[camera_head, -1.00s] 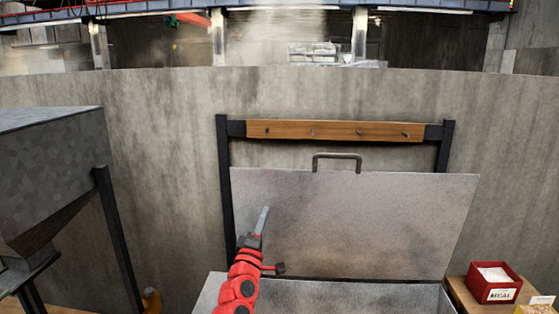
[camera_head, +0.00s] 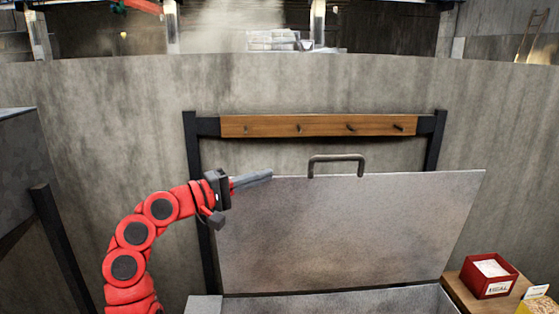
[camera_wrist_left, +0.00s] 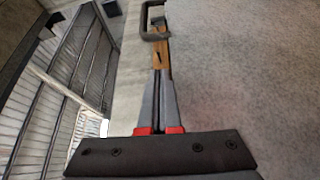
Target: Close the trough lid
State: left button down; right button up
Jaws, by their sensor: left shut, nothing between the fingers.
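The trough lid (camera_head: 345,225) is a large grey metal panel standing open, raised up behind the trough (camera_head: 330,303). A bent metal handle (camera_head: 337,165) rises from the middle of its top edge. My left gripper (camera_head: 268,175) is shut and empty at the lid's top edge, left of the handle and pointing right toward it. In the left wrist view the shut fingers (camera_wrist_left: 160,85) point along the lid's edge, with the lid surface (camera_wrist_left: 240,80) on the right and the handle (camera_wrist_left: 152,22) ahead. I cannot tell whether the fingers touch the lid. My right gripper is not in view.
A wooden peg rail (camera_head: 315,126) on black posts stands behind the lid against a curved concrete wall (camera_head: 120,130). A red box labelled meal (camera_head: 488,277) sits on a wooden surface at the right. A grey hopper (camera_head: 22,165) stands at the left.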

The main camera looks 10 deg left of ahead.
pick_arm(q)
jog(key=r+p, duration=0.1)
jog(key=p, duration=0.2)
send_over(299, 193)
jog(key=a, duration=0.1)
jog(key=shift+a, duration=0.2)
jog(key=shift+x, duration=0.75)
jog(key=shift+s+d, duration=0.1)
jog(key=shift+f, duration=0.1)
